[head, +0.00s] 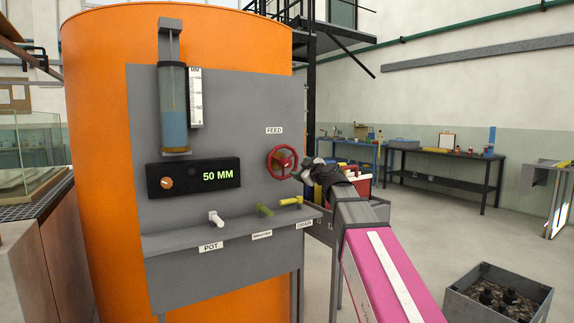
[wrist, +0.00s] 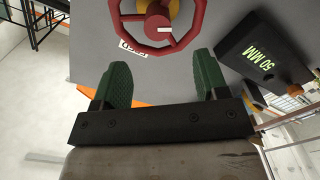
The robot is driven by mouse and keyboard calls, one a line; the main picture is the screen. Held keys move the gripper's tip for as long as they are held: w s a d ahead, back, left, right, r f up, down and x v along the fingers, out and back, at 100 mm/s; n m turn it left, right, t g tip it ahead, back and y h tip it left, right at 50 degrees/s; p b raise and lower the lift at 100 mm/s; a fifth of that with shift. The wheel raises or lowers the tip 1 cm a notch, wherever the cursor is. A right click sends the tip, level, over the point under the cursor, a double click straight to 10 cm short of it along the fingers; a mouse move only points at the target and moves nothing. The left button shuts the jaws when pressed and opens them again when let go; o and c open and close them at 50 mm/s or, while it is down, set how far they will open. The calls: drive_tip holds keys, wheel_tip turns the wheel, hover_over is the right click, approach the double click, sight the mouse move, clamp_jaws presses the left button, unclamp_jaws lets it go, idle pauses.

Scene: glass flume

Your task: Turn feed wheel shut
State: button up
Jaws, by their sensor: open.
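The red feed wheel (head: 282,161) is mounted on the grey panel of the orange tank, below a FEED label (head: 274,130). In the wrist view the wheel (wrist: 157,42) is at the top middle, with a red hub and a white mark, and its upper part is cut off. My gripper (wrist: 163,72) is open, with its two green fingers apart below the wheel's rim. Nothing shows between the fingers. In the head view my gripper (head: 306,171) is just right of the wheel. I cannot tell whether it touches the wheel.
A black display (head: 194,178) reads 50 MM, below a blue-filled gauge tube (head: 174,115). A shelf (head: 235,232) below carries a white POT handle (head: 215,217), a green handle (head: 265,210) and a yellow handle (head: 291,201). A grey bin (head: 497,293) stands on the floor at right.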

sight(288, 163)
drive_tip(key=x, duration=1)
drive_tip(key=shift+w+a+r, duration=0.3)
drive_tip(key=shift+r, duration=0.1)
clamp_jaws()
